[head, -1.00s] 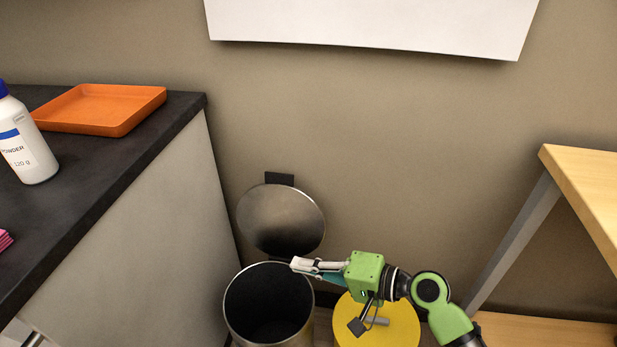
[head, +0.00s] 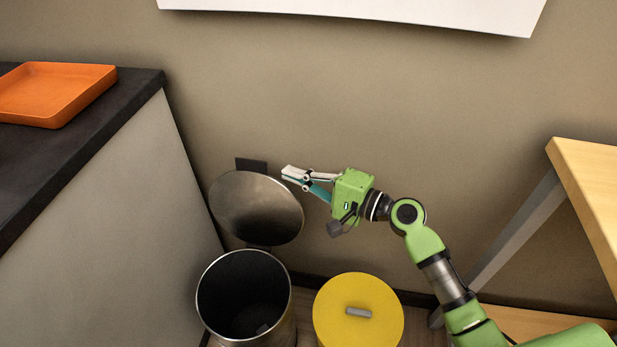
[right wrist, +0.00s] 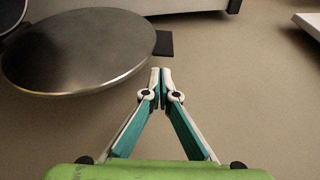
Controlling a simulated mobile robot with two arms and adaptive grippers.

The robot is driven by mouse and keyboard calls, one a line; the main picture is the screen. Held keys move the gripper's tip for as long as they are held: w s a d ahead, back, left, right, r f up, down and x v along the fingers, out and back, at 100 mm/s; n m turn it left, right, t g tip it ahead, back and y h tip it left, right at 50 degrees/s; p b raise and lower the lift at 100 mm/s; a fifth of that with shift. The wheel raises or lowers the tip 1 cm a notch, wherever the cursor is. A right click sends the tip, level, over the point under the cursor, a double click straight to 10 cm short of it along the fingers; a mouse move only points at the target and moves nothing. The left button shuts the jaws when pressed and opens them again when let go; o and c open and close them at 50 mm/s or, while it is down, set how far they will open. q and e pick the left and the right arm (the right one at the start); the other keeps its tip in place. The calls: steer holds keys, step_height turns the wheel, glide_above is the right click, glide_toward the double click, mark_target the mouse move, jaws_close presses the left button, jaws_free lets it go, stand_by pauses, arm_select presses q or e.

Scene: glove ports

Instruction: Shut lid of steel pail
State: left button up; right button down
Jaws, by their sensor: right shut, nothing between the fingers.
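The steel pail (head: 283,332) stands on the floor beside the dark-topped counter, its black inside showing. Its round steel lid (head: 256,208) is open, tilted up at the back toward the wall. The lid also shows at the left of the right wrist view (right wrist: 80,50). My right gripper (head: 286,172) is shut and empty. In the head view its tips are by the lid's upper right edge; in the right wrist view the fingertips (right wrist: 160,72) are apart from the lid's rim, to its right. My left gripper is not in view.
A yellow-lidded bin (head: 335,300) stands right of the pail. The counter (head: 120,120) with an orange tray (head: 55,92) is at left. A wooden table (head: 590,185) is at right. A dark plate (head: 251,165) shows behind the lid. The wall is bare between.

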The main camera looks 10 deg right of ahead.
steer(key=shift+x, duration=2.1)
steer(key=shift+s+a+f, duration=0.1)
steer(key=shift+s, duration=0.05)
